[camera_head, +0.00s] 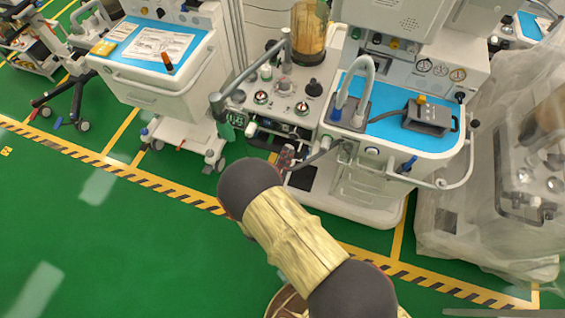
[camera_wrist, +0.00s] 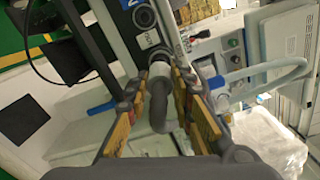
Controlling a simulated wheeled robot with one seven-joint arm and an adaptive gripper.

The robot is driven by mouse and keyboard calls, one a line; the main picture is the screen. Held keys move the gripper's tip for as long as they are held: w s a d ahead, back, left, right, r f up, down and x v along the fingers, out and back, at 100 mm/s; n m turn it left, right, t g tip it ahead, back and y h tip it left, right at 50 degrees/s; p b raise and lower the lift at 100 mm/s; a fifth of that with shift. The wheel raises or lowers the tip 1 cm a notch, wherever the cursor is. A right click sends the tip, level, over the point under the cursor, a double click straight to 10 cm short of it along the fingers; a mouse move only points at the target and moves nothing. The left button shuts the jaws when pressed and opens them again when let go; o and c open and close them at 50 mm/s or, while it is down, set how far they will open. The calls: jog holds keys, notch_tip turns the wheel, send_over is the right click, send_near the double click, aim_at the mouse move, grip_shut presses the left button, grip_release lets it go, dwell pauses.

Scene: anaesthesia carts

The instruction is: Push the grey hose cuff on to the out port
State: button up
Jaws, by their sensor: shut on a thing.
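The grey hose cuff (camera_wrist: 159,70) is between the fingertips of my gripper (camera_wrist: 160,82) in the wrist view. The gripper is shut on it, with a yellow-padded finger on each side. The grey hose (camera_wrist: 160,112) bends down from the cuff between the fingers. The cuff's far end points at the machine's dark front panel, just below a small white label. A round port (camera_wrist: 144,17) shows above that label; I cannot read which port it is. The port face behind the cuff is hidden, so I cannot tell whether they touch. In the head view my arm partly hides this area.
The anaesthesia machine has a blue-topped work surface (camera_head: 387,131) carrying a dark grey box (camera_head: 429,117). A white cart (camera_head: 160,75) stands to the left, and a plastic-covered machine (camera_head: 520,180) to the right. Green floor (camera_head: 100,230) is clear at the front left.

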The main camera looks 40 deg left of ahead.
aim_at(289, 147)
jog(key=shift+x, duration=0.95)
jog(key=shift+x, duration=1.3)
dwell(1.2)
jog(key=o, duration=1.1)
jog(key=v, duration=0.7)
jog(key=shift+s+d, duration=0.1)
jog(key=shift+s, duration=0.1)
